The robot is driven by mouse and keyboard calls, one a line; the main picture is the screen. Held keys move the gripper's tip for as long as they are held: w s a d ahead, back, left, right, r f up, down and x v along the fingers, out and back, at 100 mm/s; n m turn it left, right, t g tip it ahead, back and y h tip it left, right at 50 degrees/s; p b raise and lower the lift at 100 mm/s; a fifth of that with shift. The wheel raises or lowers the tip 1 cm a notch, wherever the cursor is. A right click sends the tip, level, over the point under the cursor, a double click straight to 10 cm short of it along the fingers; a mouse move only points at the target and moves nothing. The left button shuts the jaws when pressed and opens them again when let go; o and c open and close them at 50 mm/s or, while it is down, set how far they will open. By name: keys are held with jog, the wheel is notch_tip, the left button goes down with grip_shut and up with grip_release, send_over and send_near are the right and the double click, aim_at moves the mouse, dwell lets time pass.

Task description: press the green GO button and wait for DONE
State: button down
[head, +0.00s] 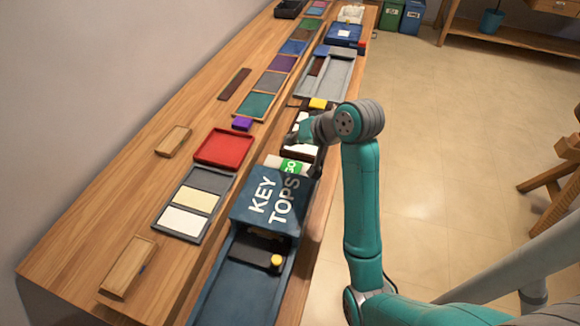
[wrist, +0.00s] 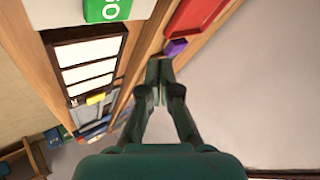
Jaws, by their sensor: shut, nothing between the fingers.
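The green GO button (head: 291,166) sits on a pale block behind the blue KEY TOPS box in the head view, partly hidden by my arm and the box. It also shows at the top left of the wrist view (wrist: 103,10), cut off by the frame edge. My gripper (head: 292,138) is beyond the button in the head view, over the bench. In the wrist view my gripper (wrist: 158,72) has its fingertips together and empty, to the right of and below the button, apart from it in the picture. No DONE sign is readable.
A dark frame with white keys (wrist: 90,62) lies beside the button. A blue KEY TOPS box (head: 270,203) stands in front of it. A red tray (head: 224,147), a purple block (head: 242,123) and a yellow block (head: 318,103) are nearby. Bare wood (head: 110,225) lies left.

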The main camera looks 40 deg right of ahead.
send_near(284, 163)
jog(key=shift+w+r+x, duration=0.1)
jog(key=shift+x, duration=1.15)
jog(key=shift+w+r+x, duration=0.15)
jog(key=shift+x, duration=1.05)
jog(key=shift+f, duration=0.2)
jog(key=shift+f, duration=0.3)
